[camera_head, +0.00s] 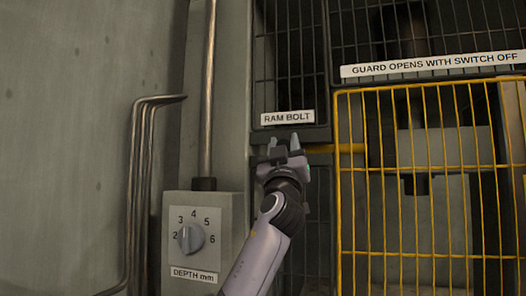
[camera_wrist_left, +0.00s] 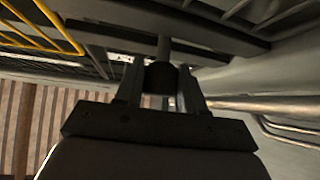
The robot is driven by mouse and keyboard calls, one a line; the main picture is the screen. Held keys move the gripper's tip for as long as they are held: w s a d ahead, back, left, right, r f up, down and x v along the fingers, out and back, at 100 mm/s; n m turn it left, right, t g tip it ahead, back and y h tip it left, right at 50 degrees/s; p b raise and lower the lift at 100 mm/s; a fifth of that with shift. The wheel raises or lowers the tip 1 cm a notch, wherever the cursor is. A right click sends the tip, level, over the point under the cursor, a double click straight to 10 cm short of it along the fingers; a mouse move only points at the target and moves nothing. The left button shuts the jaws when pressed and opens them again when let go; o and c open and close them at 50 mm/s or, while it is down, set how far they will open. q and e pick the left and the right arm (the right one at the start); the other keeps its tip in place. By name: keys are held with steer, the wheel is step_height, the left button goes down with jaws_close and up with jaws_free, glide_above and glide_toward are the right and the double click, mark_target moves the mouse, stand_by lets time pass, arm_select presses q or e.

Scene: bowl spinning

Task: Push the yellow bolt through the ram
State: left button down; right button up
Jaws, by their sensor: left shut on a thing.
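The yellow bolt (camera_head: 348,148) is a level bar under the "RAM BOLT" label (camera_head: 287,117). It runs right from behind my left gripper (camera_head: 284,144) to the left edge of the yellow guard. My left gripper is at the bolt's left end, its fingers pointing up and away. In the left wrist view, my fingers (camera_wrist_left: 162,82) stand on both sides of a dark knob (camera_wrist_left: 162,77), with a rod beyond it. The bolt's left end is hidden by the gripper. A grey block (camera_head: 440,148), perhaps the ram, shows behind the guard. My right gripper is out of view.
The yellow mesh guard (camera_head: 397,253) covers the right side, under a sign (camera_head: 432,65) reading "GUARD OPENS WITH SWITCH OFF". A "DEPTH mm" dial (camera_head: 191,238) is left of my arm. Bent pipes (camera_head: 140,190) run along the left wall.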

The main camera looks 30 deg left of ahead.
arm_select(q)
steer(key=shift+t+h, duration=0.3)
steer(key=shift+h, duration=0.1)
steer(key=d, duration=0.2)
steer(key=w+d+b, duration=0.1)
steer(key=d, duration=0.1)
steer(key=shift+d+r, duration=0.15)
steer(key=shift+d, duration=0.15)
steer(key=c, duration=0.7)
jaws_free()
steer(key=shift+d, duration=0.15)
steer(key=shift+c, duration=0.2)
steer(key=shift+f, duration=0.25)
